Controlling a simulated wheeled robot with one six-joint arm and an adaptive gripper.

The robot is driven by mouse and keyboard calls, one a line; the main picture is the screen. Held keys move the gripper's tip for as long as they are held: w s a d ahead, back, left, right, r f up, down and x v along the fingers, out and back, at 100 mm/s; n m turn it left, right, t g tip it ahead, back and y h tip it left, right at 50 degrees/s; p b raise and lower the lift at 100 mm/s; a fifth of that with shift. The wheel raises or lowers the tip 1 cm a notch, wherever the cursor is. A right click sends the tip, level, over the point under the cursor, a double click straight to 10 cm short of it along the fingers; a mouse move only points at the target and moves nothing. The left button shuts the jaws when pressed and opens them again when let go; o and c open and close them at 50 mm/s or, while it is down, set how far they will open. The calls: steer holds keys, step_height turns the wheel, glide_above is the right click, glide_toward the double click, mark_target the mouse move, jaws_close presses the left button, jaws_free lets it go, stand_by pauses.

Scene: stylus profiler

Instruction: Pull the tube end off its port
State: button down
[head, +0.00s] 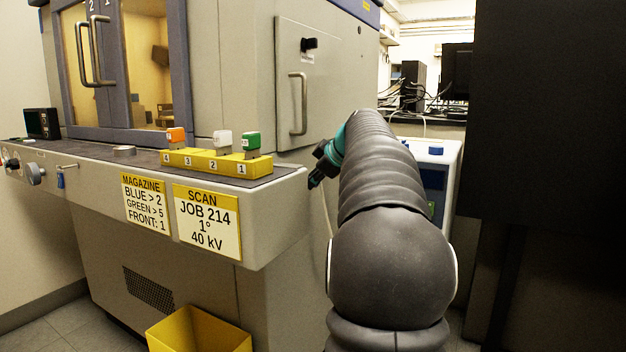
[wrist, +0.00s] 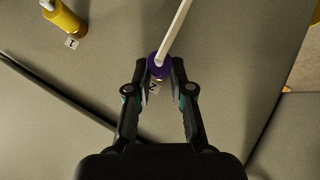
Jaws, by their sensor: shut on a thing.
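In the wrist view my gripper (wrist: 161,74) is closed around a purple collar (wrist: 158,63), with one finger on each side of it. A white tube (wrist: 176,28) runs from the collar up and to the right, out of the picture. A small tag marked 2 (wrist: 154,88) shows just below the collar, between the fingers. I cannot tell whether the collar is seated on its port. In the head view my gripper (head: 320,170) is partly seen at the right end of the machine's ledge; the purple collar is hidden there.
A yellow fitting (wrist: 65,20) with a white tube and a tag marked 1 stands at upper left in the wrist view. In the head view, a yellow numbered rack (head: 218,163) sits on the ledge, and a white and blue unit (head: 436,165) stands behind my arm.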

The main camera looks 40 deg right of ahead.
steer(key=shift+s+d+f, duration=0.1)
steer(key=shift+s+f, duration=0.05)
steer(key=shift+s, duration=0.1)
stand_by(0.6)
steer(key=shift+s+d+b, duration=0.15)
steer(key=shift+s+b, duration=0.2)
stand_by(0.3)
steer(key=shift+s+d, duration=0.3)
steer(key=shift+s, duration=0.45)
steer(key=shift+s+d, duration=0.3)
steer(key=shift+s, duration=0.4)
steer(key=shift+s+r, duration=0.1)
steer(key=shift+r, duration=0.1)
steer(key=s+r, duration=0.1)
steer(key=s+d+r, duration=0.1)
steer(key=s, duration=0.1)
steer(key=s+d+r, duration=0.1)
steer(key=shift+s+p, duration=0.2)
steer(key=shift+p, duration=0.1)
